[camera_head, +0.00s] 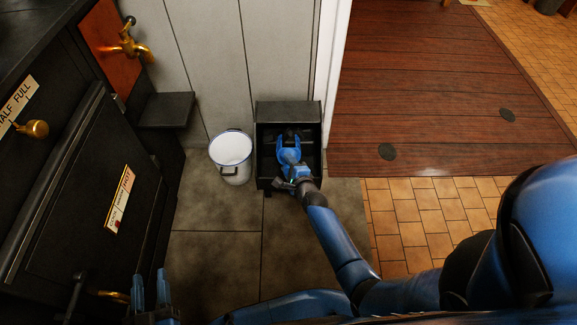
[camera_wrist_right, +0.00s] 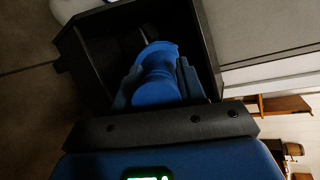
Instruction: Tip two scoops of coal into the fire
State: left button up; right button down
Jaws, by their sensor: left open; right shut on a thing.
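My right gripper (camera_head: 297,172) reaches into a black open-topped coal box (camera_head: 288,112) against the wall. It is shut on a blue scoop (camera_head: 288,151), which lies inside the box's outline. In the right wrist view the scoop's rounded blue part (camera_wrist_right: 158,75) sits between the two fingers, with the dark box interior beyond. Coal is hard to tell from the dark box. My left gripper (camera_head: 151,288) is open and empty at the bottom left, by the black stove (camera_head: 75,185). The stove front looks closed; no fire shows.
A white bucket (camera_head: 231,152) stands just left of the coal box. A white post edge borders the box's right.

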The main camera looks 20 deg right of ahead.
jog(key=shift+r, duration=0.2)
jog(key=s+r+p, duration=0.1)
jog(key=r+p, duration=0.1)
jog(key=p, duration=0.1)
jog(key=shift+s+a, duration=0.3)
jog(key=shift+s, duration=0.1)
jog(key=s+a+r+p, duration=0.2)
jog(key=s+r+p, duration=0.3)
jog(key=p, duration=0.4)
jog(key=shift+v, duration=0.9)
jog(key=shift+f, duration=0.25)
